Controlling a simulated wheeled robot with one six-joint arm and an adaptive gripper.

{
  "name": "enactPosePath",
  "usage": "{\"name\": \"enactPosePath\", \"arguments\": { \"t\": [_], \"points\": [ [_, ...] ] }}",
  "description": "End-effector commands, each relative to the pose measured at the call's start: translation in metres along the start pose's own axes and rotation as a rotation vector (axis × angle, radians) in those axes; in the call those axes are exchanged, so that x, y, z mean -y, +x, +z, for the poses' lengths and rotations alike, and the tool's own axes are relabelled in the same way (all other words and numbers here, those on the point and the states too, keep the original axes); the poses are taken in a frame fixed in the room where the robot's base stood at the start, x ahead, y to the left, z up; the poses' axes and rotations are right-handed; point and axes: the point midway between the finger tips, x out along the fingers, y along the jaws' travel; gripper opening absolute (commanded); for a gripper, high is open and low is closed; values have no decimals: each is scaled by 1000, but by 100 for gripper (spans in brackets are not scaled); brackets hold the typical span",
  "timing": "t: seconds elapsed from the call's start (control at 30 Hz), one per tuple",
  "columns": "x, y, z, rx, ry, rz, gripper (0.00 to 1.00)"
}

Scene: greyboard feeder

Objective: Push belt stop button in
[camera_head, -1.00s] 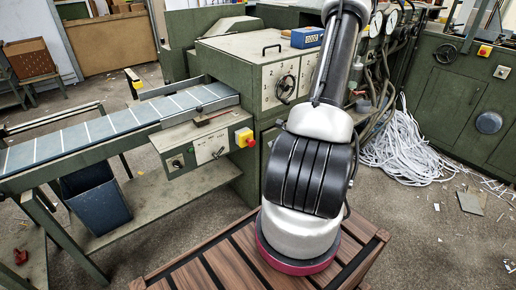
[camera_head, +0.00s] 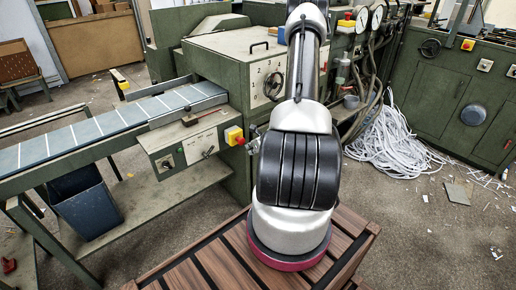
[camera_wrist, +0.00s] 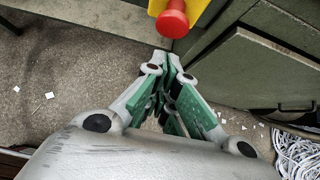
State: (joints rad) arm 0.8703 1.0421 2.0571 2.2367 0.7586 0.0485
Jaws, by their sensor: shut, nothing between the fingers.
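The belt stop button is a red mushroom head (camera_head: 241,140) on a yellow box at the right end of the belt's control panel. In the wrist view the red button (camera_wrist: 173,20) is at the top, above the fingertips in the picture, with its yellow box partly cut off by the frame edge. My gripper (camera_wrist: 168,66) has green-padded fingers, shut and empty, with a small visible gap to the button in the picture. In the head view my arm hides most of the gripper; part of it seems to show just right of the button.
The green control panel (camera_head: 180,150) with a knob and lever is left of the button, below the conveyor belt (camera_head: 100,127). A green machine body stands behind. White strips (camera_head: 390,145) lie heaped on the floor at right. A blue bin (camera_head: 88,205) stands under the belt.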

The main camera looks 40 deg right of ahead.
Motion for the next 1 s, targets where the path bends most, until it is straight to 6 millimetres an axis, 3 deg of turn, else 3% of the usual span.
{"name": "enactPosePath", "arguments": {
  "t": [0.2,0.63,1.0],
  "points": [
    [0,16,18,1,-2,-1,0],
    [0,19,21,0,-1,-1,0],
    [1,35,39,7,-3,-2,0]
  ]
}}
